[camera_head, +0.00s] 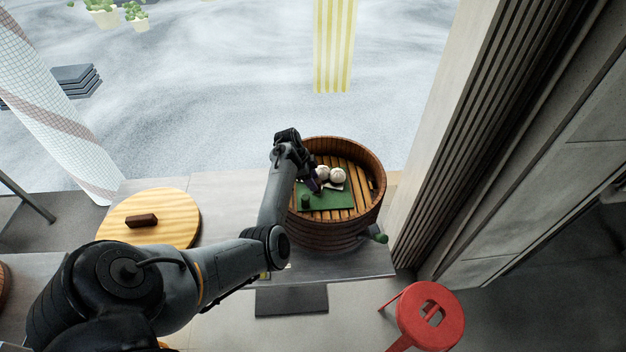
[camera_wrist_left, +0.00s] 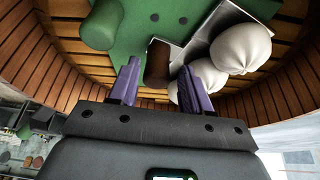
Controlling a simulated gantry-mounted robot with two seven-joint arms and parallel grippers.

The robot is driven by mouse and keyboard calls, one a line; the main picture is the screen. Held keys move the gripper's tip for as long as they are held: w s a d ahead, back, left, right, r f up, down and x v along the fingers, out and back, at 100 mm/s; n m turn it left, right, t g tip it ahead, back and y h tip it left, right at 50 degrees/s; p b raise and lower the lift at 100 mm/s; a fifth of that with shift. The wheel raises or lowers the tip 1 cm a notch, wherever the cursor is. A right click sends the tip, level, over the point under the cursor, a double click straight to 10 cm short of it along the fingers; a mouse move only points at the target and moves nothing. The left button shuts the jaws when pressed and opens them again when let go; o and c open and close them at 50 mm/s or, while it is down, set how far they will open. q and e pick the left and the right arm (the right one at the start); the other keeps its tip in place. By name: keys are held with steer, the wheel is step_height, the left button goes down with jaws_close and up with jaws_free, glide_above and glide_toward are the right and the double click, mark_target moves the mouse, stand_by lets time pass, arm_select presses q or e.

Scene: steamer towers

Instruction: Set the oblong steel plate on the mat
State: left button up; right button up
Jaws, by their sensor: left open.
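A flat silvery plate (camera_wrist_left: 183,28), partly hidden under white buns (camera_wrist_left: 240,48), lies at the edge of a green mat (camera_wrist_left: 148,22) inside the round wooden steamer. In the head view the buns (camera_head: 337,175) and green mat (camera_head: 335,200) show beside my left gripper (camera_head: 313,183). My left gripper (camera_wrist_left: 161,82) reaches down into the steamer, its purple fingers apart. My right gripper is not in view.
The steamer's tall wall (camera_head: 372,160) surrounds the gripper. A round wooden lid (camera_head: 175,212) with a brown handle lies to the left. A dark rectangular mat (camera_head: 292,300) lies in front of the bench. A red stool (camera_head: 432,315) stands front right.

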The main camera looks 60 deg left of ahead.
arm_select(q)
steer(key=shift+a+p+v, duration=0.25)
steer(key=shift+p+v, duration=0.8)
steer(key=shift+v, duration=0.25)
steer(key=shift+a+r+p, duration=0.15)
steer(key=shift+r+p, duration=0.25)
steer(key=shift+r, duration=0.05)
steer(key=shift+r, duration=0.15)
steer(key=o, duration=0.6)
steer(key=shift+c, duration=0.2)
steer(key=shift+a+r, duration=0.1)
steer(key=b+v, duration=0.1)
steer(key=v, duration=0.9)
steer(key=shift+s+r, duration=0.15)
steer(key=shift+r, duration=0.1)
